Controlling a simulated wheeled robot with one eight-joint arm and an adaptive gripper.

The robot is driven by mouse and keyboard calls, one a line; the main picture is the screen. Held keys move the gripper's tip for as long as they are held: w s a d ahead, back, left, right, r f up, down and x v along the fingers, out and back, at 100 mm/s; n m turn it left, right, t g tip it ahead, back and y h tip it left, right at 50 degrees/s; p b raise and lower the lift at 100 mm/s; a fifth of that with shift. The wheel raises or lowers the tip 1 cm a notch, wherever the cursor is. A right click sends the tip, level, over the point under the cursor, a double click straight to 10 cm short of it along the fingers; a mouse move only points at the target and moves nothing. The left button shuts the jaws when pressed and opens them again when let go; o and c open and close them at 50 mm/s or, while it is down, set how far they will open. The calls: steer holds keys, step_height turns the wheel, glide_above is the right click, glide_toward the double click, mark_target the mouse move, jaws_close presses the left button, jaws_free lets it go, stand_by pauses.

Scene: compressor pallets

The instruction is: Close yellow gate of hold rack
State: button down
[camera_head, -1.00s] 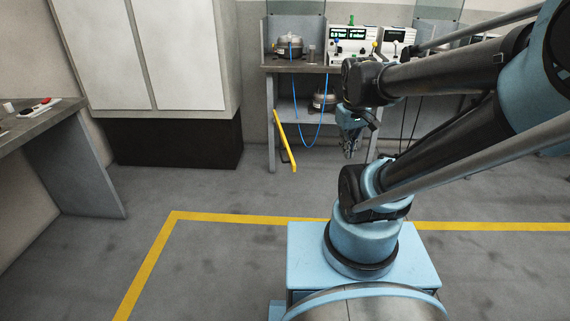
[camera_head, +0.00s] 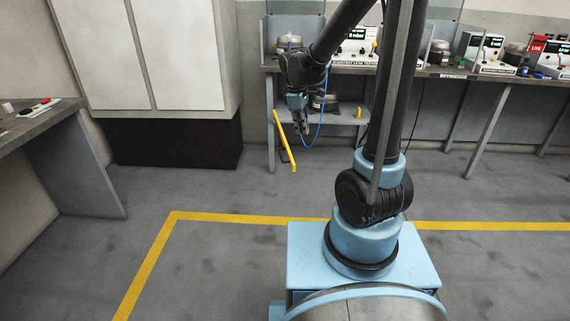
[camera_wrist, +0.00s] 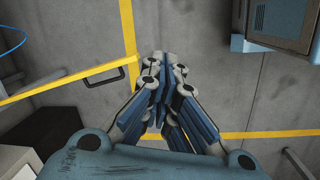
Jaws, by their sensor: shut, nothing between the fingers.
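The yellow gate (camera_head: 284,140) is a bar that slants out and down from the left front leg of the hold rack (camera_head: 271,125), standing open. In the wrist view the gate (camera_wrist: 50,88) comes in from the left, with a black handle (camera_wrist: 105,77) near its end. My gripper (camera_head: 303,130) is shut and empty, pointing down just right of the gate in the head view. In the wrist view its fingertips (camera_wrist: 165,62) are together, right of the gate's end and apparently apart from it. A compressor (camera_head: 325,102) sits on the rack's shelf, partly behind my gripper.
A small yellow post (camera_head: 358,112) stands at the shelf's right. The bench above holds another compressor (camera_head: 289,42) and test units (camera_head: 357,48). A blue hose (camera_head: 322,115) hangs close to my gripper. A tall cabinet (camera_head: 150,60) stands left. The floor in front is clear.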

steer(key=w+a+f+n+h, duration=0.1)
steer(key=w+a+f+n, duration=0.5)
steer(key=a+f, duration=0.6)
steer(key=w+d+f, duration=0.1)
steer(key=d+f, duration=0.4)
steer(key=f, duration=0.4)
steer(key=shift+w+d, duration=0.2)
steer(key=shift+w, duration=0.15)
